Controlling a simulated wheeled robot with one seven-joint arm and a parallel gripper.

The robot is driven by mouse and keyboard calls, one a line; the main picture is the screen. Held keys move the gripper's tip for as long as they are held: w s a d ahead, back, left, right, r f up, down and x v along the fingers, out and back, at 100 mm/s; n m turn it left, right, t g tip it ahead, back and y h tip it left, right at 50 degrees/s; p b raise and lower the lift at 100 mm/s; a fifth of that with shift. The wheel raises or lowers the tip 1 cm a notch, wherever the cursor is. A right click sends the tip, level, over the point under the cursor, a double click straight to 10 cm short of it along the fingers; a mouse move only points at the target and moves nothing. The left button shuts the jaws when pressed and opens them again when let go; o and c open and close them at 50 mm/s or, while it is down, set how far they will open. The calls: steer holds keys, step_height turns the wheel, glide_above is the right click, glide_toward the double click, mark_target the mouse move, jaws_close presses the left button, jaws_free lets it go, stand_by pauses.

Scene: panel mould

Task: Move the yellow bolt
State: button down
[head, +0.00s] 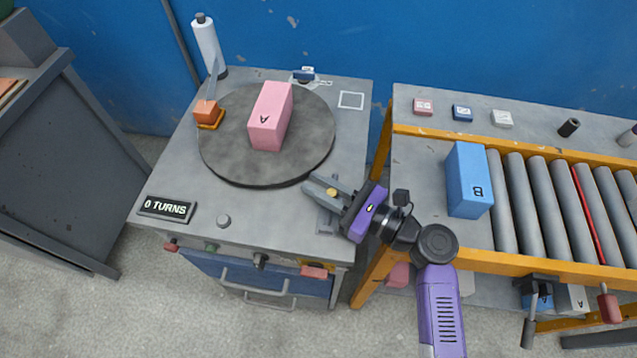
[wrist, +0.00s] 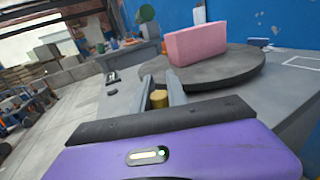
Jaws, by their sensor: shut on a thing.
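The yellow bolt (wrist: 159,98) shows as a short yellow cylinder between the fingers of my gripper (wrist: 160,88) in the wrist view. In the head view the bolt (head: 332,191) is a small yellow spot between the fingertips. My gripper (head: 322,188) is shut on it at the right front of the grey table, just beside the round dark turntable. A grey slotted plate (head: 327,219) lies below the fingers, partly hidden by them. I cannot tell whether the bolt still sits in the plate.
A pink block (head: 271,118) marked A stands on the turntable (head: 225,150). An orange-tipped tool (head: 207,113) reaches the turntable's left edge. A sign (head: 166,208) reads "0 TURNS". A blue block (head: 468,180) marked B stands by the roller conveyor (head: 535,200) at right.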

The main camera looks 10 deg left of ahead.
steer(key=s+p, duration=0.2)
steer(key=s, duration=0.1)
steer(key=shift+s+r, duration=0.15)
steer(key=shift+s, duration=0.15)
steer(key=shift+s+a+f, duration=0.1)
steer(key=shift+s+f, duration=0.1)
steer(key=shift+s, duration=0.15)
steer(key=c, duration=1.3)
jaws_free()
steer(key=shift+s, duration=0.1)
steer(key=shift+d, duration=0.4)
steer(key=v, duration=0.7)
steer(key=shift+s, duration=0.1)
